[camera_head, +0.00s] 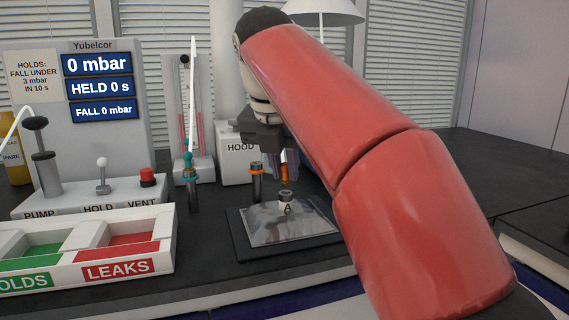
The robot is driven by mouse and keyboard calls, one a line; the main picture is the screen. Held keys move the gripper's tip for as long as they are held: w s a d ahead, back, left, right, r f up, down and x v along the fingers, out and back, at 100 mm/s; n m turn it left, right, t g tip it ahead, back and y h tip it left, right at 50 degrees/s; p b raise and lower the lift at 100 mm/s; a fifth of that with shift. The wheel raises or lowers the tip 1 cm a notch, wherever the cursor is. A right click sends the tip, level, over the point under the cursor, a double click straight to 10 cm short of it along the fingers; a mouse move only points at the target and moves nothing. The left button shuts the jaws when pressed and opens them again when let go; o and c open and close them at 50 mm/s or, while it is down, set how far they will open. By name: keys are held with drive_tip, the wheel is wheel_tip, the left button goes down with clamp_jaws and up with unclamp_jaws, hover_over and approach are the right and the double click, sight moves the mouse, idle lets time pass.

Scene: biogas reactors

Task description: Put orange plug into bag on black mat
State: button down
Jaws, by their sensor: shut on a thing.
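My gripper (284,172) is in the middle of the picture, partly hidden behind my red arm. It is shut on the orange plug (284,168), which shows as a small orange piece between the fingers. The plug is above the far side of the black mat (243,251). On the mat lies a clear, flat bag (268,232) with a short neck (286,203) marked "A" standing up from it. The plug appears above and behind this neck, apart from it. My arm hides the right part of the mat.
A dark post with an orange band (257,183) stands behind the mat, and a teal-topped post (192,190) left of it. The HOLDS and LEAKS tray (118,269) is front left. The pump panel (97,193) and HOOD box (238,170) stand behind.

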drive_tip(key=shift+f, duration=0.95)
idle(1.1)
idle(0.4)
drive_tip(key=c, duration=1.3)
unclamp_jaws()
drive_tip(key=shift+r, duration=0.1)
drive_tip(key=p+v, duration=0.2)
drive_tip(key=v, duration=0.5)
drive_tip(key=shift+r+p, duration=0.3)
drive_tip(key=shift+p, duration=0.05)
drive_tip(key=shift+s+a, duration=0.1)
drive_tip(key=shift+s, duration=0.05)
